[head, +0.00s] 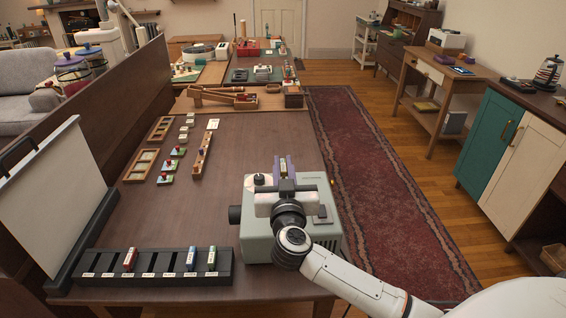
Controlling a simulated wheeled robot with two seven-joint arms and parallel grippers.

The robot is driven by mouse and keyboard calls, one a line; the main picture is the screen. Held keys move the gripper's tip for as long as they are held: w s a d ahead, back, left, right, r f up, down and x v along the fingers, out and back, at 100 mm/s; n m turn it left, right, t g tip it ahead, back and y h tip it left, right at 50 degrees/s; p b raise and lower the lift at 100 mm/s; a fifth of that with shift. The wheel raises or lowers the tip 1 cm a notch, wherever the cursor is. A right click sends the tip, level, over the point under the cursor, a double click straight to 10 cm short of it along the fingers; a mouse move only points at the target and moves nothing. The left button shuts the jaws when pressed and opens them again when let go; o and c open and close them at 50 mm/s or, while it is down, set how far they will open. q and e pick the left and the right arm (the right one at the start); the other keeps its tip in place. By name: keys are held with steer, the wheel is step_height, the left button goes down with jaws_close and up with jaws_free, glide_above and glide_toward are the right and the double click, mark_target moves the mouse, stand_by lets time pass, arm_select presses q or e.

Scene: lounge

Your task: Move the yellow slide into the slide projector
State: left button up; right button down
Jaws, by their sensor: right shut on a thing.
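The gripper hides most of the slide and the projector's top, so I cannot tell whether the slide touches the projector. My left gripper is not in view.
A black slide rack (160,280) lies at the front left, holding a red slide (130,258), a blue slide (191,258) and a green slide (211,258). A white screen (55,200) stands at the left edge. Wooden trays and small pieces lie farther back.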

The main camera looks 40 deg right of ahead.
steer(key=shift+f, duration=0.5)
steer(key=shift+f+b, duration=0.95)
steer(key=shift+f, duration=0.2)
steer(key=shift+f+b, duration=0.9)
steer(key=shift+b, duration=0.6)
steer(key=shift+r, duration=0.15)
steer(key=shift+a+f+p, duration=0.1)
steer(key=shift+f+p, duration=0.15)
steer(key=shift+p, duration=0.55)
steer(key=shift+p, duration=0.7)
